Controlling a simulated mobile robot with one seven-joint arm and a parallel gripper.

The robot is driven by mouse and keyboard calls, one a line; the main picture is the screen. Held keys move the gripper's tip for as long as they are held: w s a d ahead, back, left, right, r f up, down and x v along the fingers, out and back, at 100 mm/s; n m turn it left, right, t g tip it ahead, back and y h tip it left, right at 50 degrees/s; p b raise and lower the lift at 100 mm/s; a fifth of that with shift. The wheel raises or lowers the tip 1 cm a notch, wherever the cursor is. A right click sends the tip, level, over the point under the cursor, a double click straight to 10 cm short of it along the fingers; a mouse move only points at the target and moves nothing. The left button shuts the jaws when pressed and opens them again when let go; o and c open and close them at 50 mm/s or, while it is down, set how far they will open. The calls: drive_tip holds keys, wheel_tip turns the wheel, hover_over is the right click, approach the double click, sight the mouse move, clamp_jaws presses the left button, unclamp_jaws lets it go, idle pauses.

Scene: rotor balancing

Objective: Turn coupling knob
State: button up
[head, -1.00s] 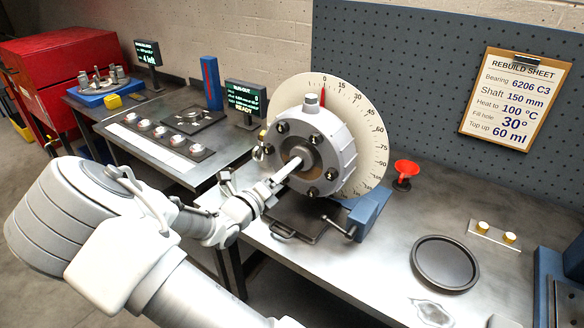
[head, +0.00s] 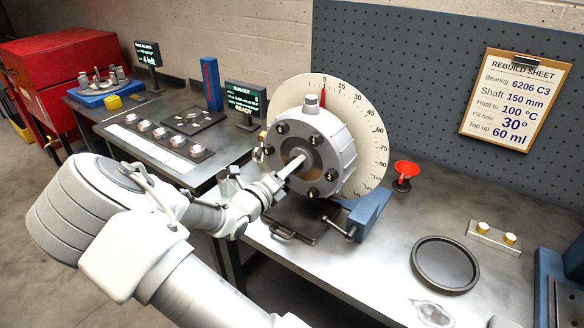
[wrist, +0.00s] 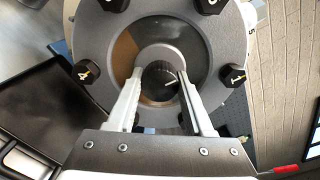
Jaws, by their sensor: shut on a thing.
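The coupling knob (wrist: 160,57) is a grey rounded end with a dark middle at the centre of the round grey housing face in the wrist view. My gripper (wrist: 161,88) is shut on the knob, one finger on each side. In the head view my gripper (head: 291,166) reaches the middle of the grey housing (head: 340,140) from the lower left and hides most of the knob. The housing stands upright before a cream degree dial (head: 372,125). A red pointer (head: 311,99) is near the dial's 0.
Dark bolts ring the housing face. A blue clamp (head: 368,212) and dark tray (head: 300,220) sit below it. A red funnel (head: 405,170) and round black pan (head: 445,264) stand right. A small display (head: 246,99) is left. The bench between funnel and pan is clear.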

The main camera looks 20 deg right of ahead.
drive_tip(key=shift+m, duration=0.3)
clamp_jaws()
drive_tip(key=shift+m, duration=2.6)
drive_tip(key=o, duration=1.3)
unclamp_jaws()
drive_tip(key=v, duration=1.7)
drive_tip(key=shift+s+a, duration=0.15)
drive_tip(key=shift+a, duration=0.1)
